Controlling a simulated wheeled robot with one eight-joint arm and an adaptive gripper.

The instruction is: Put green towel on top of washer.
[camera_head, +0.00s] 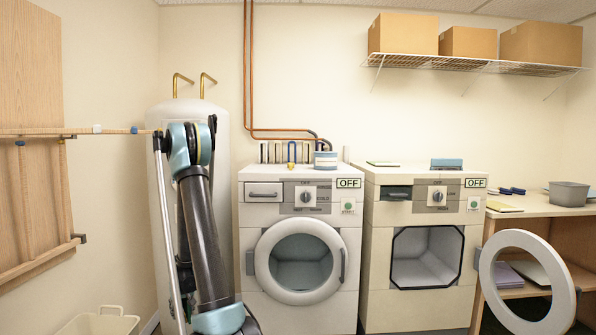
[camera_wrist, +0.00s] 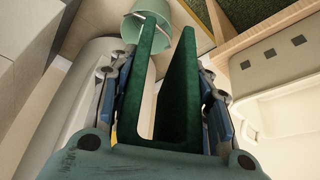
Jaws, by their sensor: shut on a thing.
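My gripper (camera_wrist: 165,75) shows in the wrist view, its two fingers on either side of a dark green folded towel (camera_wrist: 181,100). It is shut on the towel, which stands upright between the fingers as two layers with a gap. In the head view my arm bends downward at the left, and the gripper and towel are not visible. Two white front-loading machines stand against the wall. The left machine (camera_head: 257,225) has a shut round door, and the right machine (camera_head: 378,260) has its door open. I cannot tell which is the washer.
A small container (camera_head: 325,160) stands on the left machine. A blue box (camera_head: 446,164) and a flat green item (camera_head: 382,163) lie on the right machine. The open round door (camera_head: 496,300) juts out at right. A pale basket (camera_head: 100,323) is at lower left.

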